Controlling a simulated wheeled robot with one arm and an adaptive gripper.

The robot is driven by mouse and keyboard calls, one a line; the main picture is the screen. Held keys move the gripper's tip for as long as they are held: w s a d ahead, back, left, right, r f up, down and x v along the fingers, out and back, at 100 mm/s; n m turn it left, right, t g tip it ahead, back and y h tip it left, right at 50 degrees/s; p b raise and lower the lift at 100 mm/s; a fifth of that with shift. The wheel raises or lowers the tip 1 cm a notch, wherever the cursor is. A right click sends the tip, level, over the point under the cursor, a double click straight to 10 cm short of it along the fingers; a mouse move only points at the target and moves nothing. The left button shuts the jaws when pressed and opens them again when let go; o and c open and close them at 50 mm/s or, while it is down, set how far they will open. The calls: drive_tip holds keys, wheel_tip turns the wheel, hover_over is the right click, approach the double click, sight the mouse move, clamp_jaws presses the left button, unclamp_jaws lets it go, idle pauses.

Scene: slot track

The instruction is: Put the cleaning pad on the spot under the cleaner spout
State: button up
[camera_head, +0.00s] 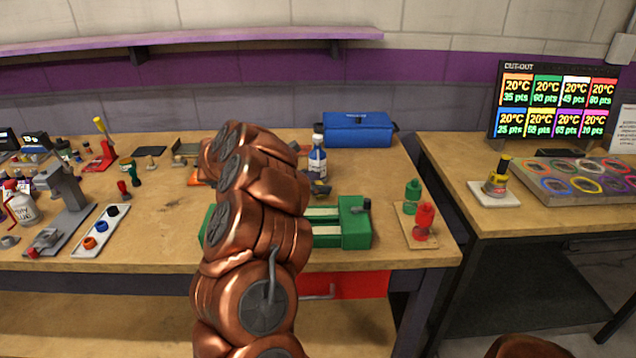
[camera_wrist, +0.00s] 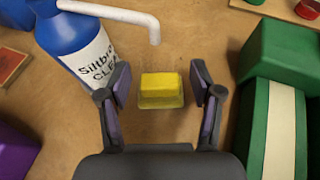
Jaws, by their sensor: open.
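The cleaning pad (camera_wrist: 161,88) is a small yellow block that appears to lie on the wooden bench in the wrist view. My gripper (camera_wrist: 161,80) is open around it, with one finger on each side and a visible gap at both. The cleaner bottle (camera_wrist: 84,45) is blue with a white label, and its white spout (camera_wrist: 140,17) ends just beyond the pad in the picture. I cannot tell whether the pad is directly under the tip. The bottle (camera_head: 317,160) also stands upright in the head view, where my arm hides the pad and most of my gripper.
A green block-shaped fixture with a pale strip (camera_head: 355,225) is close on the right of my gripper. A blue case (camera_head: 358,130) stands behind the bottle. Red and green pieces on a wooden board (camera_head: 408,238) are at the bench's right end. Bare bench surrounds the pad.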

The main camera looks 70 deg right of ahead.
drive_tip(key=b+v, duration=0.2)
drive_tip(key=v, duration=0.9)
drive_tip(key=shift+w+a+r, duration=0.1)
drive_tip(key=shift+w+a, duration=0.15)
drive_tip(key=shift+a, duration=0.1)
